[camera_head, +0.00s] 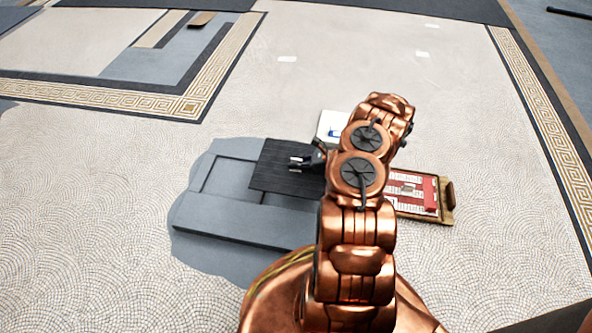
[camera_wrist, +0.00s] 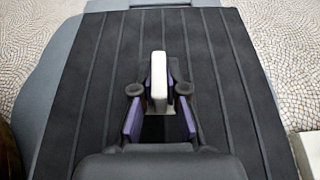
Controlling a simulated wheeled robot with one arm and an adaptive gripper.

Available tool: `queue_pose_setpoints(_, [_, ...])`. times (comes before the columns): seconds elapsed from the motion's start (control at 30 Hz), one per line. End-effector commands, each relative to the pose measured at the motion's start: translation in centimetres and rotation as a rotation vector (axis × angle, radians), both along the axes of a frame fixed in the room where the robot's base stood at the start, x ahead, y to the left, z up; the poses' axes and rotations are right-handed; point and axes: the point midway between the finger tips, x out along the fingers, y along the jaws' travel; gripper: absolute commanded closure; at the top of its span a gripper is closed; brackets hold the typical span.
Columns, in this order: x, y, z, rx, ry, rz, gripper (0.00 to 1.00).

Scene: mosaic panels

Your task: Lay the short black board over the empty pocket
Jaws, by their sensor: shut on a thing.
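The short black board (camera_head: 270,178) is a ribbed dark panel over the back right part of a grey patch in the floor (camera_head: 190,210). It fills most of the wrist view (camera_wrist: 90,70). A pale upright handle (camera_wrist: 158,72) stands at its middle. My gripper (camera_head: 312,160) is shut on this handle, with its purple-sided fingers (camera_wrist: 155,105) on either side. A shallow rectangular pocket (camera_head: 230,178) shows in the grey patch, left of the board; its right part is hidden under the board. I cannot tell whether the board rests down or hangs slightly above.
A tray with red and white pieces (camera_head: 410,190) lies right of my arm. A white box (camera_head: 332,124) stands behind the board. My arm hides the floor right of the board. Another grey inlaid area (camera_head: 150,60) lies far left. The mosaic floor behind is mostly clear.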

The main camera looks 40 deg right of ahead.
Motion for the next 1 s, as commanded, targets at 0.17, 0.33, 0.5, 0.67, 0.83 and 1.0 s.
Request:
queue_pose_setpoints(0.17, [-0.1,0.0,-2.5,0.001,0.002,0.0,1.0])
queue_pose_setpoints(0.33, [0.0,0.0,-3.4,-0.001,0.001,0.0,1.0])
queue_pose_setpoints(0.5, [0.0,0.0,-3.2,-0.001,0.001,0.0,1.0])
queue_pose_setpoints(0.67, [0.0,0.0,-3.6,-0.001,0.0,0.0,1.0])
queue_pose_setpoints(0.83, [0.0,0.0,-4.0,-0.002,0.0,-0.001,1.0])
queue_pose_setpoints(1.0, [0.0,0.0,-4.4,-0.002,0.0,0.001,1.0])
